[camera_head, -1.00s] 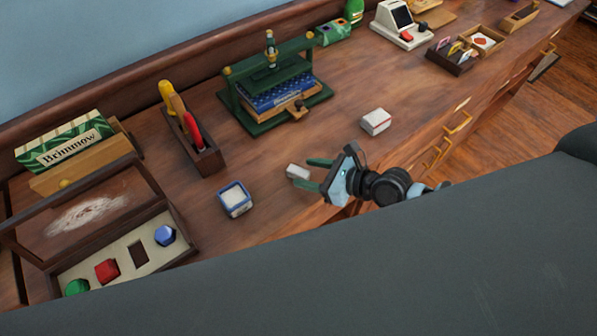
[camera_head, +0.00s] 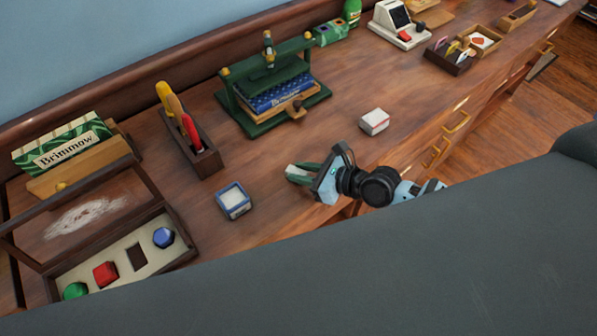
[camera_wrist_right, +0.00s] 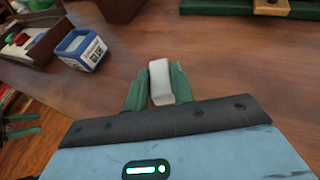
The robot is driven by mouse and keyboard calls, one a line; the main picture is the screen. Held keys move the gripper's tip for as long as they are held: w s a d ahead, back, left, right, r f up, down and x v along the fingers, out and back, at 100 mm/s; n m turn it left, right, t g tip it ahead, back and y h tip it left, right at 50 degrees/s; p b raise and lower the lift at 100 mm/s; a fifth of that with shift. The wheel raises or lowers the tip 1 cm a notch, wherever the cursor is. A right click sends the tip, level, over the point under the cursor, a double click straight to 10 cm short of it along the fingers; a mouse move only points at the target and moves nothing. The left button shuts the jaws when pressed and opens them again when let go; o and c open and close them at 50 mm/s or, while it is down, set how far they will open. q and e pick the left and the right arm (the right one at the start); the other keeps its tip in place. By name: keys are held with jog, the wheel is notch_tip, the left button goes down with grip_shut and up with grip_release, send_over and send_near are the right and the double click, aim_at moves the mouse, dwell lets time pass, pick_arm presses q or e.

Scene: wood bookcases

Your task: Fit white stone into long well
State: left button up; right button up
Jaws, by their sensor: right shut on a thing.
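The white stone (camera_wrist_right: 160,82) is a pale block between the green fingers of my right gripper (camera_wrist_right: 156,88) in the wrist view. In the head view my right gripper (camera_head: 300,174) is shut on it, just above the desk, right of the blue glue box. The long well (camera_head: 137,257) is a dark, empty rectangular slot in the cream panel of the open wooden case (camera_head: 172,212) at lower left. It lies between a red stone (camera_head: 105,273) and a blue stone (camera_head: 163,237). Green fingers, apparently my left gripper (camera_wrist_right: 20,126), show apart at the wrist view's left edge.
The blue glue box (camera_head: 234,201) stands between my right gripper and the case. A tool holder (camera_head: 205,160), a green press (camera_head: 262,122) and a white box (camera_head: 374,121) stand behind. A green stone (camera_head: 76,290) sits in the case.

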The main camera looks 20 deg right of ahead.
aim_at(302, 173)
jog(key=shift+r, duration=0.1)
jog(key=shift+r, duration=0.5)
notch_tip(302, 173, up, 2)
jog(key=shift+r+p, duration=0.2)
jog(key=shift+p, duration=0.35)
jog(key=shift+s+a+r+p, duration=0.2)
jog(key=shift+s+a, duration=0.3)
jog(key=shift+s, duration=0.1)
jog(key=shift+s+a+r+p, duration=0.2)
jog(key=shift+s+a, duration=0.25)
jog(key=shift+s, duration=0.1)
pick_arm(q)
jog(key=shift+t, duration=0.4)
jog(key=shift+w+a+r, duration=0.15)
jog(key=shift+w+r, duration=0.5)
jog(key=shift+r, duration=0.15)
jog(key=shift+w+a+r, duration=0.1)
jog(key=shift+w+r, duration=0.55)
jog(key=shift+r, duration=0.15)
pick_arm(e)
jog(key=s+a, duration=0.7)
jog(key=s, duration=0.3)
jog(key=shift+s+a+r, duration=0.25)
jog(key=shift+s+r, duration=0.1)
